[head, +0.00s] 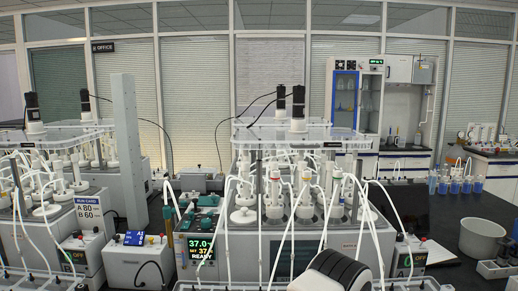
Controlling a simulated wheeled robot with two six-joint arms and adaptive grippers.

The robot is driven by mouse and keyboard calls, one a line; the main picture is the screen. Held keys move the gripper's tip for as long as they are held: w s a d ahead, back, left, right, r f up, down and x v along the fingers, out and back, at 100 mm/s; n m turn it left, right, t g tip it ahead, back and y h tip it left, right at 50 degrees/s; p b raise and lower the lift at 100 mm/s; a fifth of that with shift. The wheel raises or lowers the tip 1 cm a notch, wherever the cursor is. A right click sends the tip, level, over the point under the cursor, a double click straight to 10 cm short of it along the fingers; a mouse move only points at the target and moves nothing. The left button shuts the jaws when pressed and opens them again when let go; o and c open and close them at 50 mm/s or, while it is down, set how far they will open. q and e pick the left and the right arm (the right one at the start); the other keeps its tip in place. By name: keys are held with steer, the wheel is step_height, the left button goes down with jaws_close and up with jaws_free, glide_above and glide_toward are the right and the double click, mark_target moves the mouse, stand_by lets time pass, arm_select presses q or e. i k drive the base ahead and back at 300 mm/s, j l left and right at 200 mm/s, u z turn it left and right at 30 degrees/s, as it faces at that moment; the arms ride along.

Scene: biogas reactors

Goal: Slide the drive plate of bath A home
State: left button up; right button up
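Two water baths with white-capped reactor bottles stand on the bench, one in the centre (238,245) and one at the left (30,240). I cannot read for certain which is bath A. A clear drive plate (262,136) with black motors (298,102) on top lies above the centre bath's bottles. Another clear plate (50,138) with a black motor (32,105) lies above the left bath. From here I cannot tell how far either plate is seated. Neither of my grippers shows. A black and white rounded part at the bottom centre is probably my arm.
A control box with a lit 37.0 display (200,248) stands left of the centre bath. A run card (89,210) reads A 80, B 60. A tall grey column (128,150) rises between the baths. A white tub (480,238) stands at the right. White tubes hang in front.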

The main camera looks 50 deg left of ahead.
mark_target(297, 135)
steer(key=u, duration=1.25)
